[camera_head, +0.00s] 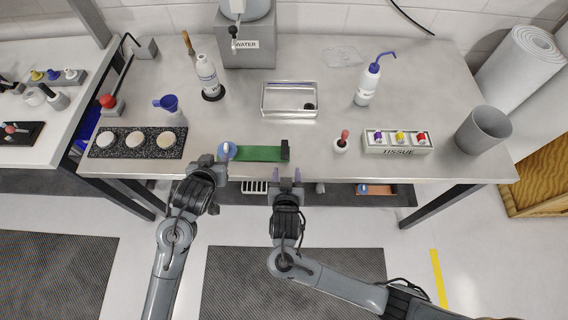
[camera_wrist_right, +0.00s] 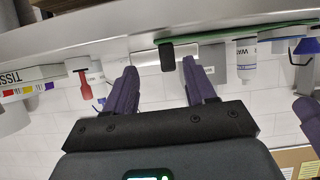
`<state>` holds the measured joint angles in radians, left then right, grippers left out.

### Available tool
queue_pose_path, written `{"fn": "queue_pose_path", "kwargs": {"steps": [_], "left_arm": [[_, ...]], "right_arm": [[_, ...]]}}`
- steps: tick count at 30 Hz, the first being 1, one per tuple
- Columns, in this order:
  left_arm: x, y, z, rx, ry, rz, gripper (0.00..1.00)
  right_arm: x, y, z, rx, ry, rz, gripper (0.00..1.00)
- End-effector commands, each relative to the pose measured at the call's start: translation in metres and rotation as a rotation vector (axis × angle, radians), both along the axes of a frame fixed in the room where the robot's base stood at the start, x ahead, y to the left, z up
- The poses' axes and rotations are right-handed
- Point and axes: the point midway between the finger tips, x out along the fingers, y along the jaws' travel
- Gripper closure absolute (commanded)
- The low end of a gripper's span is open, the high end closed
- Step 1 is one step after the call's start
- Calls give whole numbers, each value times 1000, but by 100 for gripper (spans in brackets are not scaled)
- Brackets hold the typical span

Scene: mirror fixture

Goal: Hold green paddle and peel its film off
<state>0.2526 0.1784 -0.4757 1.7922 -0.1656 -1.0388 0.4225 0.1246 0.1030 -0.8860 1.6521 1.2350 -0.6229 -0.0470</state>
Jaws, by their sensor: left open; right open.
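The green paddle (camera_head: 258,153) lies along the table's front edge, with a black block (camera_head: 285,150) at its right end and a round blue piece (camera_head: 226,148) at its left end. In the right wrist view the green strip (camera_wrist_right: 235,33) runs along the top, with the black block (camera_wrist_right: 167,57) hanging beside it. I cannot make out a separate film. My left gripper (camera_head: 217,161) is open at the blue end, one finger overlapping it; contact is unclear. My right gripper (camera_head: 287,175) is open and empty, just in front of the black block; it also shows in the right wrist view (camera_wrist_right: 160,82).
A metal tray (camera_head: 266,111) stands behind the paddle. A dark board with pale discs (camera_head: 175,151) lies left. The steel tabletop (camera_head: 235,115) around the paddle is mostly clear.

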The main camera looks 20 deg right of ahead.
Motion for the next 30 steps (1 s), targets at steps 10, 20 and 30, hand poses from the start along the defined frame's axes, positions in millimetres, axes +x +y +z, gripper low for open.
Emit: {"fn": "queue_pose_path", "kwargs": {"steps": [10,20,30], "left_arm": [[0,0,0,0,0,0,57],[0,0,0,0,0,0,57],[0,0,0,0,0,0,57]], "right_arm": [[34,-2,24,0,-57,4,45],[76,-17,5,-2,-55,2,45],[110,-28,-10,1,-56,3,45]]}}
